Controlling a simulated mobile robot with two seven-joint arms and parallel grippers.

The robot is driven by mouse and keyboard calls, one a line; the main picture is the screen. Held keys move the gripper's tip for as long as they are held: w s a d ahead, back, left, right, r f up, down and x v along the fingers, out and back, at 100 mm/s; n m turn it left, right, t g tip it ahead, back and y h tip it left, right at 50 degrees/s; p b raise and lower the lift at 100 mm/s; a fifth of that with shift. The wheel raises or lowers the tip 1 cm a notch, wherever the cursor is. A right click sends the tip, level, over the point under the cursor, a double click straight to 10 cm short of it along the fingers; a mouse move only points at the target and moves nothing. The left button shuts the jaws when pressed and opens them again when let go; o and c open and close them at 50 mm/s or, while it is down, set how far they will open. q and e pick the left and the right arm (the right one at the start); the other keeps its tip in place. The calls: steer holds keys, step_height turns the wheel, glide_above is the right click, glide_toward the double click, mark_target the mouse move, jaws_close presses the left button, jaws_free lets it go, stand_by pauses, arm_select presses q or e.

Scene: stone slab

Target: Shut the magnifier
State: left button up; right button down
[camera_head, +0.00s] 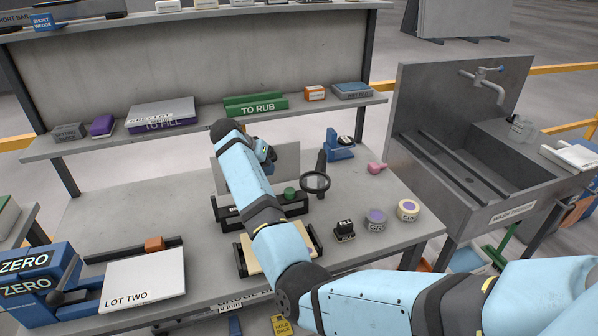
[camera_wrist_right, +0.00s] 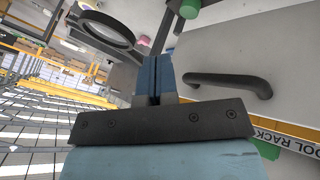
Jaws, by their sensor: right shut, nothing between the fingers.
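The magnifier (camera_head: 316,182) is a dark round ring with a lens, joined to a dark upright arm, at the middle right of the bench in the head view. Its ring also shows large at the upper left of the right wrist view (camera_wrist_right: 105,28). My right gripper (camera_head: 266,152) is left of the magnifier in the head view, partly hidden by my own wrist. In the right wrist view its blue fingers (camera_wrist_right: 154,66) are together and empty, to the right of the ring and apart from it. My left gripper is in neither view.
A green knob (camera_head: 290,193) stands left of the magnifier. A blue device (camera_head: 340,148), a pink item (camera_head: 377,168) and round tubs (camera_head: 408,210) are to its right. A black handle (camera_wrist_right: 232,82) is close right of my right fingers. A shelf (camera_head: 300,107) runs behind.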

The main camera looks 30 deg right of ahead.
mark_target(316, 170)
step_height(316, 170, up, 3)
steer(key=w+a, duration=0.1)
steer(key=w, duration=0.1)
steer(key=s+d+f+p, duration=0.3)
steer(key=d+f+p, duration=0.1)
steer(key=d+f, duration=0.3)
steer(key=shift+s+d+f+m, duration=0.2)
steer(key=shift+d+m, duration=0.1)
steer(key=shift+d, duration=0.5)
